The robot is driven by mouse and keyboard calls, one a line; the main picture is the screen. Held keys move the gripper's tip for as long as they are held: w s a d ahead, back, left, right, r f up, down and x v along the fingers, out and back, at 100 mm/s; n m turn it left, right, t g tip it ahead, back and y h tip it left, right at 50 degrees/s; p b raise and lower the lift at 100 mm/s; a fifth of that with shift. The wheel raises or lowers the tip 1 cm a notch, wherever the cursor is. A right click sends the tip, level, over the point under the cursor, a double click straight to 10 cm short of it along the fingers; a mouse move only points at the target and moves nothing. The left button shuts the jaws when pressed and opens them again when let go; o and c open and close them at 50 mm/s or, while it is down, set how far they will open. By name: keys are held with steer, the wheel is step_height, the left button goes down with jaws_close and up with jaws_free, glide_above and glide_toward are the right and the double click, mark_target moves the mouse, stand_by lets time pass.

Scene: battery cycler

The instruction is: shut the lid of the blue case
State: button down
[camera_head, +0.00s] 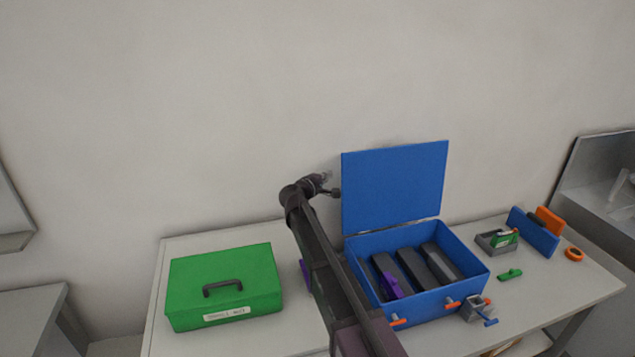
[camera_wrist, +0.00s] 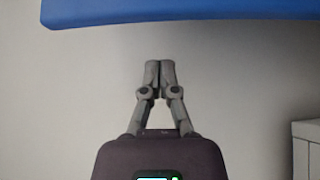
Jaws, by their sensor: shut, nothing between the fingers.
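The blue case (camera_head: 432,311) stands on the table with its lid (camera_head: 395,186) open and roughly upright at the back edge. Inside lie several dark blocks, one with a purple part (camera_head: 389,279).
A closed green case (camera_head: 225,285) with a dark handle stands on the table at left. To the right are a grey tray (camera_head: 497,242), a blue and orange rack (camera_head: 535,230), an orange ring (camera_head: 573,254) and a green piece (camera_head: 510,274). The wall is close behind the lid.

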steer(key=d, duration=0.1)
steer(key=s+d, duration=0.1)
steer(key=d, duration=0.1)
steer(key=shift+r, duration=0.15)
stand_by(0.5)
